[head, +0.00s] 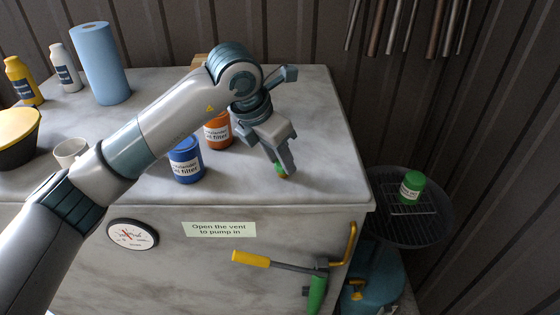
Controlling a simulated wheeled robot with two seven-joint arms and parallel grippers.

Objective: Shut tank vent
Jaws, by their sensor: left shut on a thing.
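My left gripper (282,165) reaches down over the front right part of the marble-topped cabinet (330,165). It is shut on a small green piece (279,168) with a brassy bit under it. This looks like the vent's handle, but the fingers hide most of it and I cannot tell which way it is turned. A label (219,229) on the cabinet front reads "Open the vent to pump in". A round dial gauge (132,234) is to its left. My right gripper is not in view.
A blue oil filter (185,160) and an orange one (217,131) stand left of my gripper. A mug (70,151), bottles and a paper roll (100,62) stand farther left. A yellow-handled lever (252,258) sticks out in front. A green filter (412,187) sits on a round grated pan (440,222).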

